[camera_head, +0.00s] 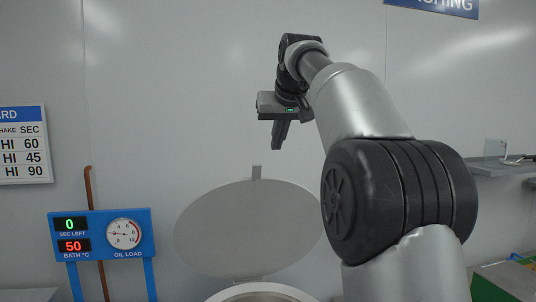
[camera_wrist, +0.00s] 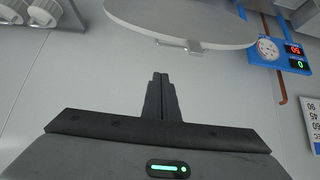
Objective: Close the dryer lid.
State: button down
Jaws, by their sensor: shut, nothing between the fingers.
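The dryer lid (camera_head: 245,228) is a pale grey round disc, standing open and tilted up behind the dryer. A small tab handle (camera_head: 256,172) sticks up from its top edge. The dryer's round rim (camera_head: 262,292) shows at the bottom of the head view, cut off by the frame. My gripper (camera_head: 279,146) is above the lid and a little right of the tab, pointing down, apart from it. In the wrist view my gripper (camera_wrist: 160,78) is shut and empty. The lid (camera_wrist: 185,18) and its handle (camera_wrist: 180,45) appear just beyond the fingertips.
A blue panel (camera_head: 143,228) with red and green readouts and an oil load gauge stands left of the dryer. A copper pipe (camera_head: 89,190) runs up the wall.

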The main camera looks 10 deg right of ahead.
aim_at(275, 179)
jog(key=w+f, duration=0.1)
jog(key=f, duration=0.1)
jog(key=w+f, duration=0.1)
jog(key=f, duration=0.2)
jog(key=w+f, duration=0.1)
jog(key=f, duration=0.1)
jog(key=shift+w+f, duration=0.15)
jog(key=shift+f, duration=0.2)
jog(key=shift+s+f, duration=0.35)
jog(key=shift+s, duration=0.1)
jog(key=shift+f, duration=0.1)
